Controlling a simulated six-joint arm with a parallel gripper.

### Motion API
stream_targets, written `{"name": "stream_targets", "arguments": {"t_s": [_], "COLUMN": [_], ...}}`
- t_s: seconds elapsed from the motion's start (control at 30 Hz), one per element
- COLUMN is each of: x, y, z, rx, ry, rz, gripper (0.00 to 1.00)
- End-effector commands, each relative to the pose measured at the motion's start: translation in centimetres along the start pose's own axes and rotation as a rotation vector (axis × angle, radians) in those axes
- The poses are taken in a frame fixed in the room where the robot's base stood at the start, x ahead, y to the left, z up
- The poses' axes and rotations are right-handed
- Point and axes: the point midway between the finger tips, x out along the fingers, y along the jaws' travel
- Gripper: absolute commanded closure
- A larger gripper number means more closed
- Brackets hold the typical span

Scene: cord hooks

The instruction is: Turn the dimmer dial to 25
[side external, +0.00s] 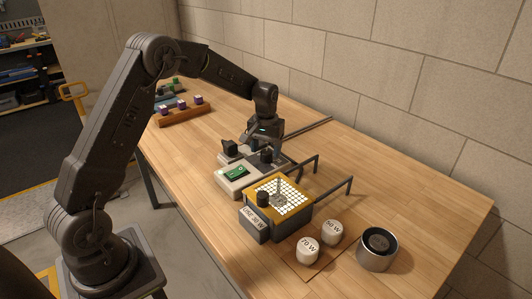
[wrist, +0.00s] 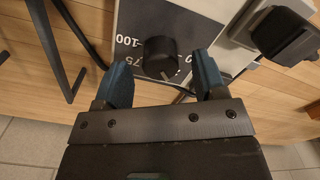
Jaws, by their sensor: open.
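The dimmer dial (wrist: 160,57) is a round black knob on a panel with a dark face and white numbers (wrist: 135,42). In the wrist view, "100" shows to its left and part of "75" below it. A small pale mark shows at the dial's lower edge, but I cannot tell the exact setting. My gripper (wrist: 161,64) is open, with one blue finger on each side of the dial; I cannot tell whether they touch it. In the side external view, my gripper (side external: 264,143) is low over the panels, just above a dark knob (side external: 265,156).
A black block (wrist: 284,35) stands right of the dial. Thin dark hooks (side external: 350,186) stick out nearby. Blocks sit on a wooden rack (side external: 184,113).

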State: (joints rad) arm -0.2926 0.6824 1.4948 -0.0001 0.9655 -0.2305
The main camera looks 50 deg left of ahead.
Motion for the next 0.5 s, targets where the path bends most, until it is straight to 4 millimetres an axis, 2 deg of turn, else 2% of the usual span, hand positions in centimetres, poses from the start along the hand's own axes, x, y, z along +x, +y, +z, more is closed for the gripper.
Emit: {"name": "stream_targets", "arguments": {"t_s": [0.3,0.5], "x": [-7.3,-10.5], "y": [0.0,0.0], "z": [-0.1,-0.1], "rx": [0.0,0.0], "ry": [0.007,0.004], "rz": [0.002,0.001], "gripper": [0.35,0.35]}}
